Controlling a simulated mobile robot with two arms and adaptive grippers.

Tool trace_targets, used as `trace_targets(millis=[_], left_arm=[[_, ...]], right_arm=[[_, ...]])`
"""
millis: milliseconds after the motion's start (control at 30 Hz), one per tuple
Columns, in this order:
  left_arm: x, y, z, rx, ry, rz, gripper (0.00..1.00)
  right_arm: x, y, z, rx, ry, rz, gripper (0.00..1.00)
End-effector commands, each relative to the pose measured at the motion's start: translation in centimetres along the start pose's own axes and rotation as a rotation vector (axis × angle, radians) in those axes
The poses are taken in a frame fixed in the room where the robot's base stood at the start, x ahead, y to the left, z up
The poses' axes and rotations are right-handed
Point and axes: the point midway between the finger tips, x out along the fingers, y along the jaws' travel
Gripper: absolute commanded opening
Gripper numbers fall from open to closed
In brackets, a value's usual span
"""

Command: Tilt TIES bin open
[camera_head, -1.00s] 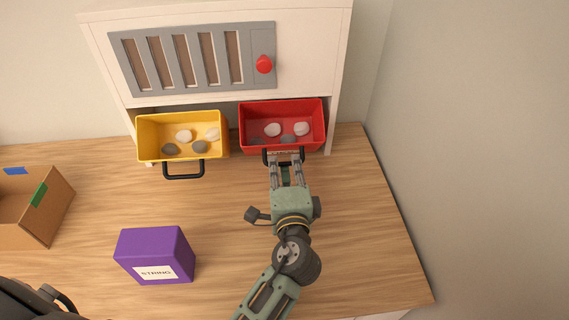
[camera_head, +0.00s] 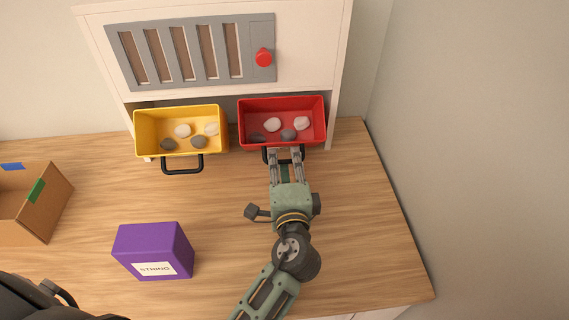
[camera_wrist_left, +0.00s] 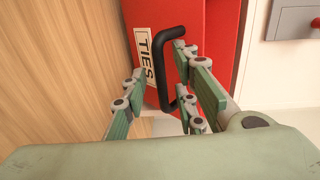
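The red bin (camera_head: 309,108) sits under the white cabinet at the right, leaning out with its top open. Light and dark stones show inside. In the left wrist view its front (camera_wrist_left: 215,25) carries a TIES label (camera_wrist_left: 150,58) and a black handle (camera_wrist_left: 166,70). My left gripper (camera_head: 287,153) is at this handle. In the left wrist view its fingers (camera_wrist_left: 158,92) are apart, with the handle between them and close to the right-hand finger. Whether they touch it is unclear. My right gripper is not in view.
A yellow bin (camera_head: 143,128) with stones also leans open beside it. A purple STRING box (camera_head: 150,243) and an open cardboard box (camera_head: 42,208) stand on the wooden desk (camera_head: 215,215). A red knob (camera_head: 263,58) sticks out of the cabinet. A wall is at right.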

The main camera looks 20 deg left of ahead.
Motion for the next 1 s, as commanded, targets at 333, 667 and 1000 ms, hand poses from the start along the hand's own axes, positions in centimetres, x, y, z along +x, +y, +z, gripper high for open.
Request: trace_targets(millis=[333,667,1000], left_arm=[[-2.8,0.1,0.0,0.0,0.001,0.003,0.27],[-9.6,0.1,0.0,0.001,0.001,0.002,0.27],[-12.0,0.0,0.0,-0.001,0.0,0.0,0.27]], right_arm=[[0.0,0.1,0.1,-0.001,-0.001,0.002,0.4],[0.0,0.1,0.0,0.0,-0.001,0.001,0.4],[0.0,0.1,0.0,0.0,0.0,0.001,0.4]])
